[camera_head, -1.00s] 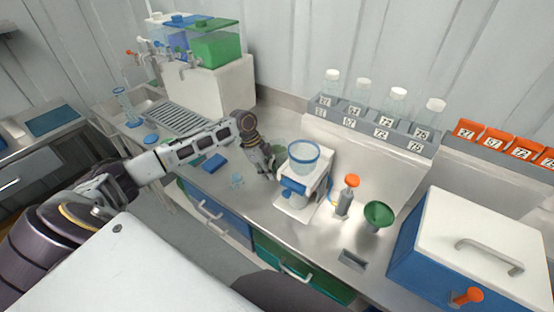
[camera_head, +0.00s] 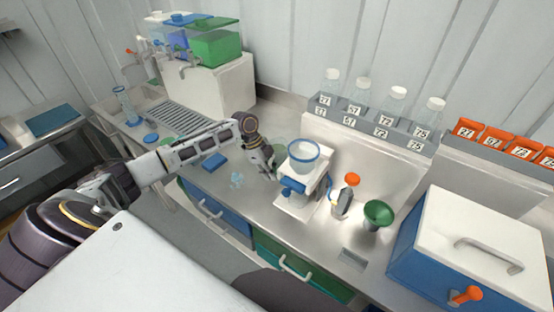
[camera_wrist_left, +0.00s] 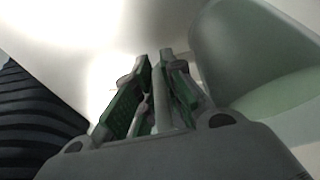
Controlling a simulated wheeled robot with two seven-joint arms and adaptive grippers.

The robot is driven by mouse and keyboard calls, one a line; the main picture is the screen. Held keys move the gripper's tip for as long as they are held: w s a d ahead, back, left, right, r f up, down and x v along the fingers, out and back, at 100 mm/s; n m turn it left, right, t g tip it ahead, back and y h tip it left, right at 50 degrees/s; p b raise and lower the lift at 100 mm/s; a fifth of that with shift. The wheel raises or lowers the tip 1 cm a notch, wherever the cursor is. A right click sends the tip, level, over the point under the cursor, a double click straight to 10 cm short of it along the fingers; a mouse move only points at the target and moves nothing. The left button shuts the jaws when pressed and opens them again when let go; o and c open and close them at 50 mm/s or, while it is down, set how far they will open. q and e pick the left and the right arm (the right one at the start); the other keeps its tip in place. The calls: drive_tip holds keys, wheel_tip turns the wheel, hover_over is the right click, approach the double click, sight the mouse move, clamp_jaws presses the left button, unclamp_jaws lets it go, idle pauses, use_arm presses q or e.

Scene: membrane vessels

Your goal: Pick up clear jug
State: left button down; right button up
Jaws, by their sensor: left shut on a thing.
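The clear jug (camera_head: 292,143) is a pale, greenish see-through vessel on the bench, largely hidden behind my left gripper and the white stand in the head view. In the left wrist view the jug's curved wall (camera_wrist_left: 255,55) fills the right side. My left gripper (camera_head: 271,172) is beside the jug. In the left wrist view its green-padded fingers (camera_wrist_left: 157,75) are closed around a thin upright piece, seemingly the jug's handle; where it joins the body is not clear. My right gripper is not in view.
A white stand (camera_head: 297,202) with a clear blue-rimmed cup (camera_head: 304,154) stands close right of the gripper. Beyond are an orange-topped bottle (camera_head: 345,200), a green funnel (camera_head: 378,213) and a blue box (camera_head: 428,250). Bottles (camera_head: 363,95) line the rack behind.

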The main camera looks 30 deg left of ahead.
use_arm(q)
drive_tip(key=shift+r, duration=0.15)
drive_tip(key=shift+w+r+b, duration=0.1)
drive_tip(key=shift+r+b, duration=0.4)
drive_tip(key=shift+r, duration=4.45)
drive_tip(key=shift+f, duration=0.1)
